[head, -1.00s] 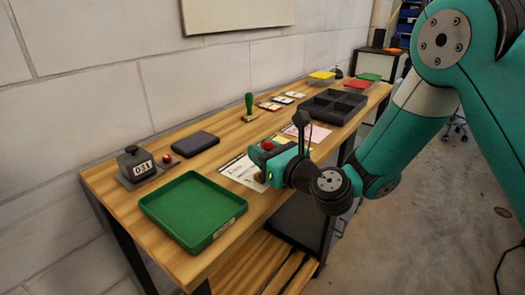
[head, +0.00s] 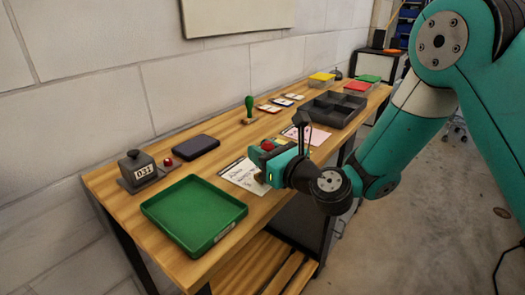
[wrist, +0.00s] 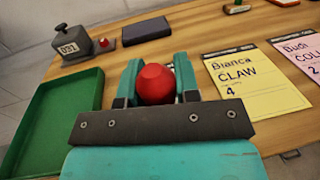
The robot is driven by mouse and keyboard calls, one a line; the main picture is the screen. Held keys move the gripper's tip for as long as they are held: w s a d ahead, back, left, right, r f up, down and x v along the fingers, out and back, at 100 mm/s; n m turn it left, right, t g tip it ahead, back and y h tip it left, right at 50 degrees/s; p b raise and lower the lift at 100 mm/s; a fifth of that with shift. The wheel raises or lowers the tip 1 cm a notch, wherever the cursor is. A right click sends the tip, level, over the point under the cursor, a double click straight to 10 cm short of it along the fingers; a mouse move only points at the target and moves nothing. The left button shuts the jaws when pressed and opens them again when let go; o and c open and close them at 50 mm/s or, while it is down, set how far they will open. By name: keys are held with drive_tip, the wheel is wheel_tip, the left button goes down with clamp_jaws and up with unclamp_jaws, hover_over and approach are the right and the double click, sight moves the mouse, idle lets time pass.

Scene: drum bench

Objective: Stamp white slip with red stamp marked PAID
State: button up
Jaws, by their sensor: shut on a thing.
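My gripper (head: 264,158) is shut on the red stamp (head: 267,145), whose round red knob stands up between the jaws. The knob also shows in the wrist view (wrist: 156,84), between the fingers. The PAID marking cannot be seen. The white slip (head: 238,174) lies flat on the bench, with the gripper and stamp over its right part. The stamp's underside is hidden, so I cannot tell whether it touches the paper. In the wrist view the gripper hides most or all of the white slip.
A green tray (head: 160,209) is at the near left. Behind it are a numbering block (head: 137,167) and a dark ink pad (head: 196,147). A green-handled stamp (head: 249,106) stands farther back. Yellow (wrist: 241,83) and pink (wrist: 303,58) slips lie right of the gripper. A dark divided tray (head: 334,109) is beyond.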

drive_tip(key=shift+r, duration=0.2)
wheel_tip(320, 180, up, 5)
drive_tip(key=p, duration=0.5)
drive_tip(key=shift+f, duration=0.1)
drive_tip(key=shift+a, duration=0.1)
